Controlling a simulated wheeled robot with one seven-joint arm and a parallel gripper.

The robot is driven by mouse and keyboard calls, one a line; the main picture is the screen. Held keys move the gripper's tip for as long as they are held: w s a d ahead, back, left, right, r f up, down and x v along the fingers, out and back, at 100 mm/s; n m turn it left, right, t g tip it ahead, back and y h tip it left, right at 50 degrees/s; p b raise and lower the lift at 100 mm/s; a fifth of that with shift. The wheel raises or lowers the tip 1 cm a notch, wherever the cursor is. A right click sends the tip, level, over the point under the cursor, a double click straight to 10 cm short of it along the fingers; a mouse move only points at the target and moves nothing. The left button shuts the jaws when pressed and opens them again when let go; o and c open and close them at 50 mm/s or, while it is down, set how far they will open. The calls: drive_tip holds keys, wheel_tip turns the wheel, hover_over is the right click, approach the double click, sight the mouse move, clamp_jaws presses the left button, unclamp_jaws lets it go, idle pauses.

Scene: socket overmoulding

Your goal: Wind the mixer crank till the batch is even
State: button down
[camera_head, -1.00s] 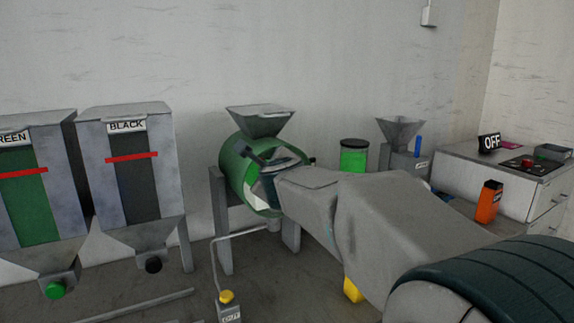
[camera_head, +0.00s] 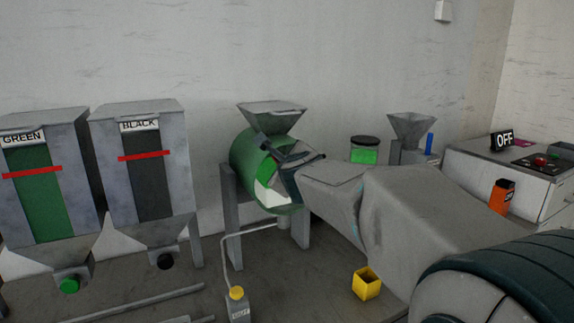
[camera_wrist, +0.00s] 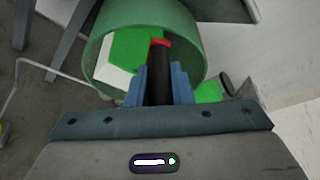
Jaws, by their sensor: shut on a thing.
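The mixer is a green drum (camera_head: 243,158) on grey legs below a grey hopper (camera_head: 271,119). Its open front shows a white and bright green fill, seen as separate patches in the wrist view (camera_wrist: 131,47). A dark crank bar (camera_head: 268,145) crosses the drum's front. My gripper (camera_wrist: 160,84) has its blue fingers on both sides of the black crank handle (camera_wrist: 159,62), which has a red end, and is shut on it. In the head view my wrist covers the lower right of the crank, and the handle cannot be made out there.
Bins labelled GREEN (camera_head: 30,185) and BLACK (camera_head: 150,180) stand at left. A clear jar with green contents (camera_head: 364,150) and a small hopper (camera_head: 410,130) are behind my arm. A yellow box (camera_head: 367,283) is on the floor below it. A cabinet with an OFF sign (camera_head: 502,140) stands at right.

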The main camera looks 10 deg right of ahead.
drive_tip(key=c, duration=1.3)
unclamp_jaws()
drive_tip(key=shift+d, duration=0.2)
drive_tip(key=shift+a, duration=0.1)
drive_tip(key=shift+s+r, duration=0.1)
drive_tip(key=shift+s, duration=0.05)
drive_tip(key=p+v, duration=0.5)
drive_tip(key=v, duration=0.8)
drive_tip(key=shift+s, duration=0.2)
